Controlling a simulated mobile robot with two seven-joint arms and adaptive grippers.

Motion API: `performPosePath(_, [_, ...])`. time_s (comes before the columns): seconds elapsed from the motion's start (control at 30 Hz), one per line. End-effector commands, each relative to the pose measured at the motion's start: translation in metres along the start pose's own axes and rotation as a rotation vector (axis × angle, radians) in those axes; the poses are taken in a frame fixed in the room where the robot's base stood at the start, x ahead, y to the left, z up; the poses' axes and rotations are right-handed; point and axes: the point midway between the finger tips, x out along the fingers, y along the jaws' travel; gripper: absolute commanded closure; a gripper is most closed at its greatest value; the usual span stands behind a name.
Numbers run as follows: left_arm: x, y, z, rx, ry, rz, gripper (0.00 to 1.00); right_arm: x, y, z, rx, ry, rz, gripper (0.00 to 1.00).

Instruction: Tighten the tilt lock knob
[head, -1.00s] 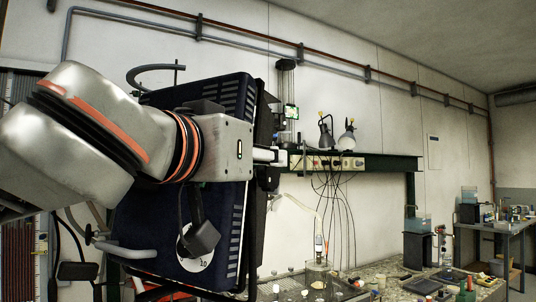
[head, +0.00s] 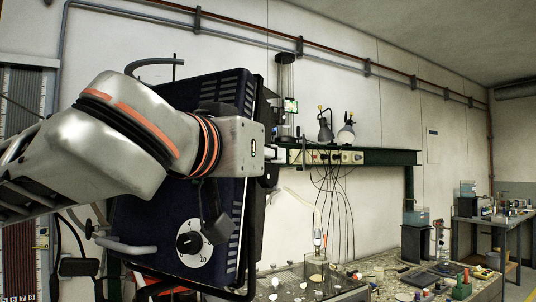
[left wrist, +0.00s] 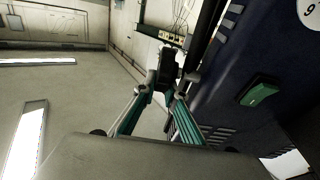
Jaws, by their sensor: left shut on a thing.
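My left gripper (left wrist: 161,84) has teal finger links and grey tips in the left wrist view. It is shut on a small dark part, which looks like the tilt lock knob (left wrist: 168,63), beside the dark blue housing (left wrist: 240,70). In the head view my left arm passes in front of the blue housing (head: 145,215), and the gripper (head: 277,152) reaches past its right edge. The knob cannot be made out clearly there. How tight it is does not show. My right gripper is not in view.
A black dial knob (head: 189,243) on a white scale sits low on the housing. A green rail (head: 385,157) carries sockets, hanging cables and two lamps (head: 325,130). Below right stands a bench (head: 390,262) with glassware and small items.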

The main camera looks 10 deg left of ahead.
Motion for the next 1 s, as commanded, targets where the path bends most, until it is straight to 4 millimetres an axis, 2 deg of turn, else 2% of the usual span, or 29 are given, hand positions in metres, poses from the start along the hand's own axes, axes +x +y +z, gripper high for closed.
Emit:
performPosePath(0.47, [0.007, 0.0, -0.005, -0.001, -0.278, -0.001, 1.0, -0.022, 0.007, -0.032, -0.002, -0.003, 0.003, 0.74])
performPosePath(0.73, [0.011, 0.0, -0.001, -0.001, -0.462, -0.002, 1.0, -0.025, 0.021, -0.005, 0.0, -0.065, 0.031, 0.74])
performPosePath(1.0, [0.013, 0.0, 0.003, 0.0, -0.575, -0.001, 1.0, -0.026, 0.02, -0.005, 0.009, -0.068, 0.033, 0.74])
